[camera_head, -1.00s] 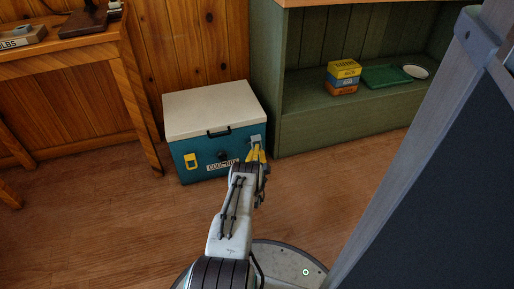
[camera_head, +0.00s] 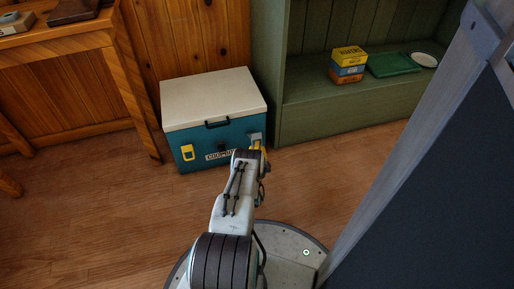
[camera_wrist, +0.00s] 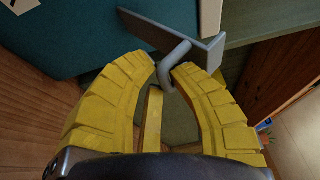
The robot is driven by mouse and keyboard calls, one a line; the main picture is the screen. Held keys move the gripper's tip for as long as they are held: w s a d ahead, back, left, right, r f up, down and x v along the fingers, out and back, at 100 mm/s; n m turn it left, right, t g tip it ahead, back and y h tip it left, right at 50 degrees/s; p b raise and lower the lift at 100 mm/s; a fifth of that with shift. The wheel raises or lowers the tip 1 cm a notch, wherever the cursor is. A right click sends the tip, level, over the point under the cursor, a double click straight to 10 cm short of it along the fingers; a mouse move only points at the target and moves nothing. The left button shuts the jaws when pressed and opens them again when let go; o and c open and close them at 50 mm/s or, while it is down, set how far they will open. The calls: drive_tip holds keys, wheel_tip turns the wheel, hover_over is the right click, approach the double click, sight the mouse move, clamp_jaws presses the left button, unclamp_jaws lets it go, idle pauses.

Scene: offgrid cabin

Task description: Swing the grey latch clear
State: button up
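A teal cooler (camera_head: 205,137) with a white lid (camera_head: 212,98) stands on the floor against the wooden wall. The grey latch (camera_head: 256,136) is at the right end of its front face; in the wrist view it shows as a grey plate with a bent bar (camera_wrist: 175,62). My gripper (camera_head: 261,145) is at this latch. In the wrist view its yellow fingertips (camera_wrist: 167,68) close in on both sides of the bent bar, with hardly any gap. A yellow latch (camera_head: 188,153) is at the front's left end, away from my gripper.
A green shelf (camera_head: 345,115) stands close to the cooler's right, bearing stacked boxes (camera_head: 347,64), a green tray (camera_head: 392,64) and a white plate (camera_head: 425,60). A wooden table (camera_head: 70,42) is at the left. A large grey-framed panel (camera_head: 430,190) fills the right foreground. Floor (camera_head: 100,220) at left is clear.

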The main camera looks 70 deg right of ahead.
drive_tip(key=o, duration=0.5)
drive_tip(key=shift+r, duration=5)
